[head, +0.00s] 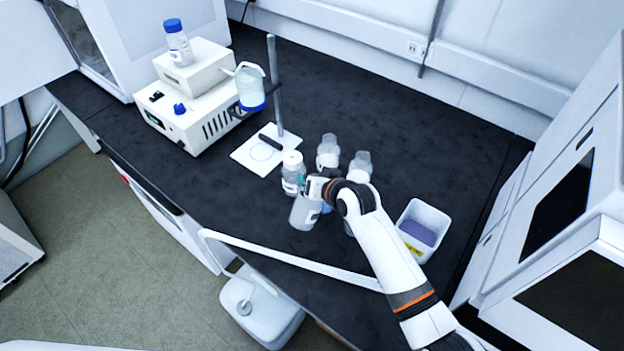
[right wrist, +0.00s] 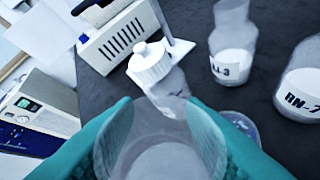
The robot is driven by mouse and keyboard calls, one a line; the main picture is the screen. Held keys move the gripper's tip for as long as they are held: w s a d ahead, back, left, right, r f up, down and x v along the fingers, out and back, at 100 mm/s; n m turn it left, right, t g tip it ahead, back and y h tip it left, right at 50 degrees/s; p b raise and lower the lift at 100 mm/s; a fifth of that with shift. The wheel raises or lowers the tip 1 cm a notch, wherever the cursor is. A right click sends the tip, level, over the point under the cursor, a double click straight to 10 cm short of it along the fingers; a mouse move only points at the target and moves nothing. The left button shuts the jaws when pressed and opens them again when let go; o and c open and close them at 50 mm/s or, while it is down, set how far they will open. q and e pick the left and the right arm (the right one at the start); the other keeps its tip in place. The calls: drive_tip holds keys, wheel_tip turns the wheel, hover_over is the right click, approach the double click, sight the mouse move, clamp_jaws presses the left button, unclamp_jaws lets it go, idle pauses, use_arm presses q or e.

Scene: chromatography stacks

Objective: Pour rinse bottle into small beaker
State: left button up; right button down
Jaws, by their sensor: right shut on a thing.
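My right gripper (head: 318,188) is shut on a clear container (head: 303,213) with pale contents, above the front of the dark bench. In the right wrist view the teal fingers (right wrist: 165,130) grip both sides of this container (right wrist: 165,160); I cannot tell whether it is the rinse bottle. A white-capped bottle (head: 292,172) stands just behind it, also in the right wrist view (right wrist: 150,62). A small round clear vessel (right wrist: 240,125) shows partly behind the right finger; it may be the small beaker. My left gripper is not in view.
Two clear labelled bottles (head: 328,150) (head: 360,165) stand close behind my gripper. A white bin (head: 428,218) with a purple item sits to the right. A stand (head: 275,85) and white instrument (head: 190,110) are at left.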

drive_tip(key=shift+p, duration=0.3)
drive_tip(key=shift+f+m+g, duration=0.2)
drive_tip(key=shift+m+g, duration=0.1)
drive_tip(key=shift+g, duration=0.1)
drive_tip(key=shift+g+y+p, duration=0.3)
drive_tip(key=shift+f+m, duration=0.1)
drive_tip(key=shift+m, duration=0.2)
drive_tip(key=shift+f+m+g, duration=0.3)
drive_tip(key=shift+g, duration=0.1)
